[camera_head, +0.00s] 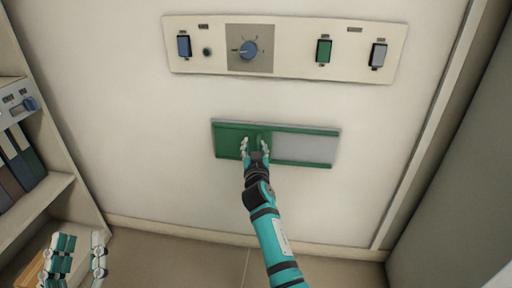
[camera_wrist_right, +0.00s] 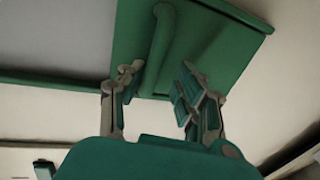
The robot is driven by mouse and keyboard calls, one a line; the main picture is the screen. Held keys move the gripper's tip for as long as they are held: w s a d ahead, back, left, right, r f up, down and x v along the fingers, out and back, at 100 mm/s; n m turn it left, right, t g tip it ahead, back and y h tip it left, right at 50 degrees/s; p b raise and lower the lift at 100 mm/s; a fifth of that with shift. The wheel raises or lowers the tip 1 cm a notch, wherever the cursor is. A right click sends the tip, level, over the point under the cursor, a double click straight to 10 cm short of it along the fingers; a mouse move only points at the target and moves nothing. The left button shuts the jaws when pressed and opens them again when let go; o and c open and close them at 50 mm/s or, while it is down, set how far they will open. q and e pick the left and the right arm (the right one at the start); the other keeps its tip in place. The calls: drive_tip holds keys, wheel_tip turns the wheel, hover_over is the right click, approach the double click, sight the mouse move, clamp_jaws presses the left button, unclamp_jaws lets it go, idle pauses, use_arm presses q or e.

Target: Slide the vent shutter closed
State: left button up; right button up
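The vent shutter is a flat green panel (camera_head: 229,141) in a green-railed frame on the white wall panel. It covers the left part of the frame, and a grey area (camera_head: 308,146) shows on the right. An upright green handle bar stands near the panel's right edge; it also shows in the right wrist view (camera_wrist_right: 161,40). My right gripper (camera_head: 255,147) is open at the shutter. Its fingers (camera_wrist_right: 160,82) are spread, with the bar's end between or just behind them; contact is unclear. My left gripper (camera_head: 80,258) is open and empty at the lower left.
A control strip (camera_head: 216,62) with a blue knob (camera_head: 248,50) and several rocker switches is above the shutter. A shelf (camera_head: 40,205) with binders stands at the left. The wall around the shutter is clear.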

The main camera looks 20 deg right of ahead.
drive_tip(key=shift+d+r, duration=0.15)
drive_tip(key=shift+d, duration=0.05)
drive_tip(key=shift+r, duration=0.25)
wheel_tip(320, 180, up, 9)
drive_tip(key=shift+r, duration=0.15)
idle(0.4)
